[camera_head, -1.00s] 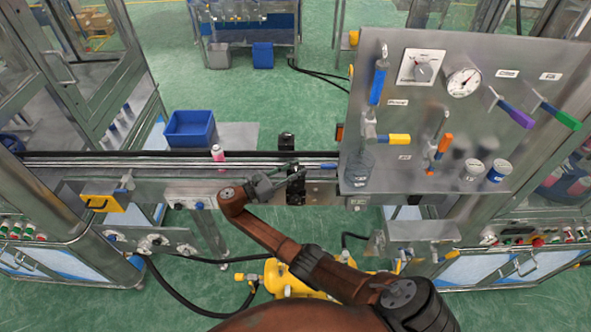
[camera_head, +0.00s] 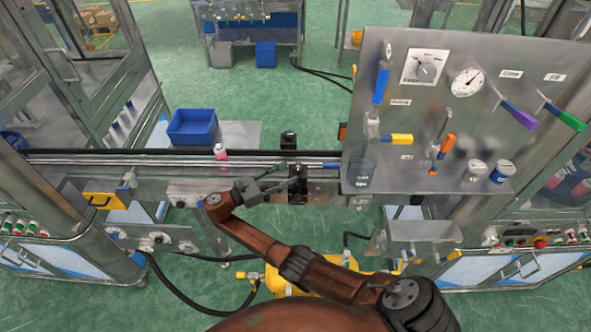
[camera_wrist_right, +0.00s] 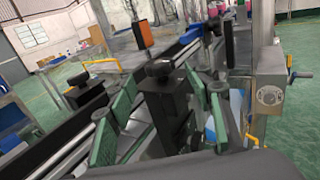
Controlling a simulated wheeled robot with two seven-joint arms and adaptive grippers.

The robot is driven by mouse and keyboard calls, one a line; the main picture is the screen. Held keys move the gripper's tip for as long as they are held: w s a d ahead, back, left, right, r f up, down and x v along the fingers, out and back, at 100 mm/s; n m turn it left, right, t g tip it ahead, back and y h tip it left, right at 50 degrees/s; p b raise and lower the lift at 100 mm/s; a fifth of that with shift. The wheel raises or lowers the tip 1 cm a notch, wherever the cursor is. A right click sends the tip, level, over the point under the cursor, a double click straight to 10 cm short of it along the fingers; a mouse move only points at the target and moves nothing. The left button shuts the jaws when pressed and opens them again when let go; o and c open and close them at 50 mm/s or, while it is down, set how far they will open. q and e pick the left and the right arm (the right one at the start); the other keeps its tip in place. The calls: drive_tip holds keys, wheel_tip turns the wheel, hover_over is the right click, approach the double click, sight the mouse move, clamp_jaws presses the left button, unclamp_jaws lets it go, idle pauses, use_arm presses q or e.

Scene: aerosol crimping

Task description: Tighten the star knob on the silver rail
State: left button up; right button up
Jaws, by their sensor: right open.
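The silver rail (camera_head: 130,158) runs across the middle of the head view. A dark clamp block (camera_head: 298,194) is on its near side, and a black knob (camera_head: 289,139) shows at its far side. In the wrist view a black knob (camera_wrist_right: 160,69) tops a dark block (camera_wrist_right: 166,108). My right gripper (camera_head: 300,178) is open at the rail. Its green-grey fingers stand on either side of that block in the wrist view (camera_wrist_right: 163,82). I cannot tell whether they touch it, or see the knob's star shape. My left gripper is out of view.
A pink bottle (camera_head: 221,152) stands at the rail, left of my gripper. A blue bin (camera_head: 192,126) is behind it. The upright metal panel (camera_head: 430,130) with gauge and valves stands close on the right. A second black knob (camera_wrist_right: 77,81) is left in the wrist view.

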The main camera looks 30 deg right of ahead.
drive_tip(key=a, duration=0.6)
drive_tip(key=shift+a, duration=0.3)
drive_tip(key=shift+c, duration=0.4)
idle(1.4)
